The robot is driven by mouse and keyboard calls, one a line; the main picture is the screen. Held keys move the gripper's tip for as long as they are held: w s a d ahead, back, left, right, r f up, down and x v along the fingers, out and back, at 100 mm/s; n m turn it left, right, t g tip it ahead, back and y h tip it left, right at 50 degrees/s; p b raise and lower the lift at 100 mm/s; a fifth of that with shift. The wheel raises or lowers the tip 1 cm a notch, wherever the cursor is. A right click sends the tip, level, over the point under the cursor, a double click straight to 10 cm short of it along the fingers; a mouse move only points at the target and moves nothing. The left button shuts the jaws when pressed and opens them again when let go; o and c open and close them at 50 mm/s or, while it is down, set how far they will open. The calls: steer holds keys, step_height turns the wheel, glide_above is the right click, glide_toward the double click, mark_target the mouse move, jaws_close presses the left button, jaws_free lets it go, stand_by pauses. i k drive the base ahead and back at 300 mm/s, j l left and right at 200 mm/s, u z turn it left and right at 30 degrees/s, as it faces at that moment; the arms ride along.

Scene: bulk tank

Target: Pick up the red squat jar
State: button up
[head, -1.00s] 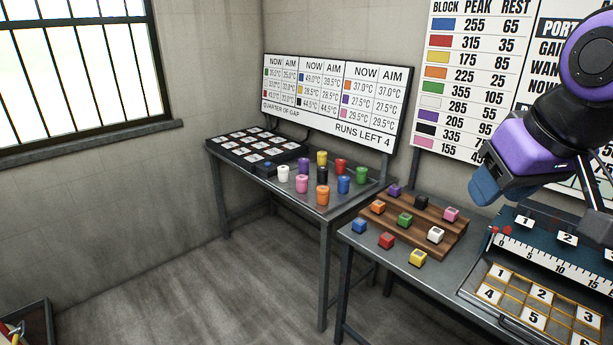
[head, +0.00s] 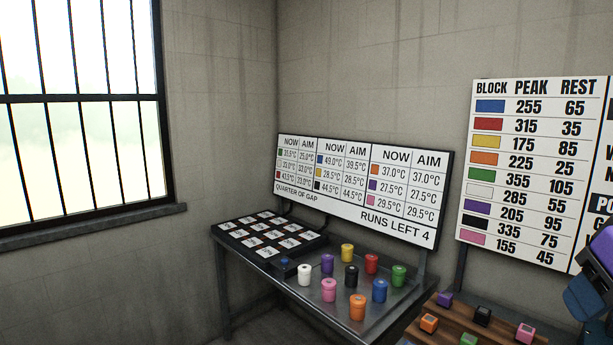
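The red squat jar (head: 371,263) stands upright on the metal table (head: 266,279), in the back row of jars. A yellow jar (head: 347,252) is to its left, a green jar (head: 398,275) to its right, and a black jar (head: 351,275) and a blue jar (head: 380,290) are in front of it. Part of my arm shows at the right edge, far from the jar. My gripper's fingertips are outside the picture.
White (head: 304,274), purple (head: 327,263), pink (head: 329,289) and orange (head: 357,307) jars share the table. A dark tray of labelled squares (head: 236,233) is at its left. A wooden stepped rack (head: 452,311) with coloured blocks is at lower right. A board (head: 291,169) stands behind the jars.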

mark_target(370, 259)
steer(key=i+j, duration=0.3)
steer(key=j, duration=0.15)
steer(key=i+j+z, duration=0.1)
steer(key=i+j, duration=0.15)
steer(key=j, duration=0.25)
steer(key=i+j+z, duration=0.1)
steer(key=i+j, duration=0.2)
steer(key=j, duration=0.2)
steer(key=i+j, duration=0.25)
steer(key=j, duration=0.25)
steer(key=i+j+z, duration=0.1)
steer(key=i+j, duration=0.15)
steer(key=j, duration=0.25)
steer(key=i+j, duration=0.2)
steer(key=j, duration=0.35)
steer(key=i+j+z, duration=0.15)
steer(key=j, duration=0.4)
steer(key=i+j, duration=0.3)
steer(key=j, duration=0.25)
